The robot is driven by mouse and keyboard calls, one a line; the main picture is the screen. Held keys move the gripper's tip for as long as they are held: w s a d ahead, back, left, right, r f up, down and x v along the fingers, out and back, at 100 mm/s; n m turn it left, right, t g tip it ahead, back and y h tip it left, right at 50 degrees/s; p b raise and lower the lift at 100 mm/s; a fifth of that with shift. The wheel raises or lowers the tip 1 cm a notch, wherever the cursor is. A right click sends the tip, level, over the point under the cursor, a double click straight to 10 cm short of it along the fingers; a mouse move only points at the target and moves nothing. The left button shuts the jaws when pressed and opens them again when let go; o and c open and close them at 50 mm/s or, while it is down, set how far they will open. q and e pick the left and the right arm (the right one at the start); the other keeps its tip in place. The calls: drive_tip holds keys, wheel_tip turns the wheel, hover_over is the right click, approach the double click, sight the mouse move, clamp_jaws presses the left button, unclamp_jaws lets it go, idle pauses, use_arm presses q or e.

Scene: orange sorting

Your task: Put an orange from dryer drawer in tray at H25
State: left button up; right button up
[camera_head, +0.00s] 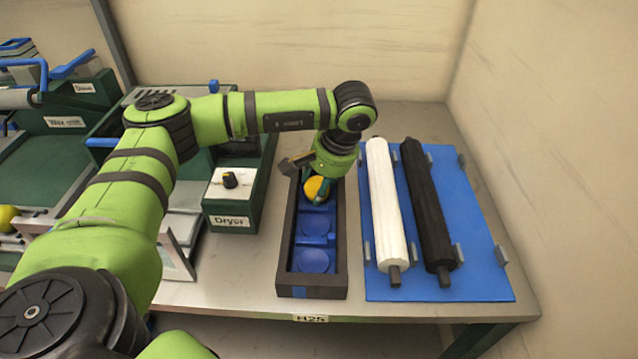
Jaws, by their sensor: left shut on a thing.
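An orange (315,189) shows under my left gripper (316,192), which is shut on it. The orange is at or just above the back part of the tray (313,281). I cannot tell whether it touches the tray. The tray is a long dark box with a blue insert, and its two nearer round hollows are empty. The tray stands on the table behind the label H25 (310,318). The dryer (233,222) is a green box with a knob, left of the tray. My left arm hides much of the dryer. My right gripper is not in view.
A blue mat (480,281) right of the tray holds a white roller (387,205) and a black roller (427,205). A wax machine (65,122) stands at the far left. A yellow-green fruit (7,217) lies at the left edge. Walls close off the back and right.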

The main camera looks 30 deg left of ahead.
use_arm(q)
drive_tip(key=o, duration=0.9)
drive_tip(key=shift+s+d+f, duration=0.1)
drive_tip(key=shift+s+f, duration=0.2)
drive_tip(key=shift+f, duration=0.35)
drive_tip(key=shift+r, duration=0.25)
drive_tip(key=v, duration=1.3)
drive_tip(key=shift+w+a, duration=0.3)
drive_tip(key=shift+w, duration=0.15)
